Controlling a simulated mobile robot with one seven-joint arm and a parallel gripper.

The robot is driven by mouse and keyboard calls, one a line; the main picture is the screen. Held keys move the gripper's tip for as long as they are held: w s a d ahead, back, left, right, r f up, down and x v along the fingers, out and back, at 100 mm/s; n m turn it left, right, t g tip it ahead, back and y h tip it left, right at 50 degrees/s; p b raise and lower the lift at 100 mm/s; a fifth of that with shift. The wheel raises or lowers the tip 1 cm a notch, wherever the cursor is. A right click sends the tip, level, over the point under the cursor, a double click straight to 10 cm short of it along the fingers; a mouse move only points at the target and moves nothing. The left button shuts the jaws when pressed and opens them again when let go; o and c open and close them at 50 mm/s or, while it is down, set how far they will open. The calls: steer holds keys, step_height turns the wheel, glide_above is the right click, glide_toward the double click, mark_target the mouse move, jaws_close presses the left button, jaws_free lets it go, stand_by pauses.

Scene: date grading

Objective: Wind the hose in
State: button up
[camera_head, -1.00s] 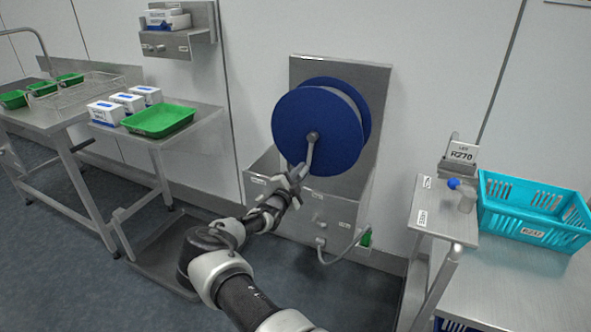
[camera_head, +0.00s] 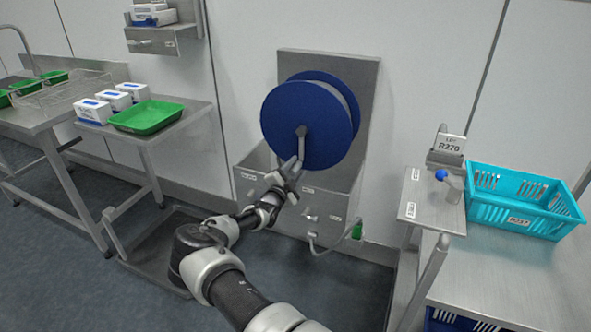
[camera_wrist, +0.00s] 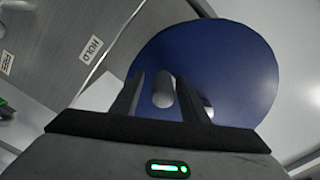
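The hose reel (camera_head: 318,112), with two blue discs, is mounted on a steel wall plate. A grey crank (camera_head: 301,146) hangs down from its hub. A grey length of hose (camera_head: 333,246) curves below the steel box under the reel, near a green piece (camera_head: 357,230). My gripper (camera_head: 288,178) is at the lower end of the crank. In the wrist view my gripper's fingers (camera_wrist: 162,98) stand apart on either side of the rounded grey crank handle (camera_wrist: 163,90). Narrow gaps show beside the handle, so the fingers look open around it. Hose on the drum is mostly hidden.
A steel box (camera_head: 252,187) sits below the reel. At right are a stand (camera_head: 432,208) with a blue knob and a turquoise crate (camera_head: 525,208). At left, a bench (camera_head: 185,127) bears a green tray (camera_head: 146,116) and white boxes. Floor between is open.

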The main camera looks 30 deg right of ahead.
steer(key=shift+s+a+r, duration=0.1)
steer(key=shift+s+a, duration=0.1)
steer(key=shift+a, duration=0.3)
steer(key=p+v, duration=0.2)
steer(key=v, duration=1.4)
steer(key=shift+s+p, duration=0.25)
steer(key=shift+p, duration=0.15)
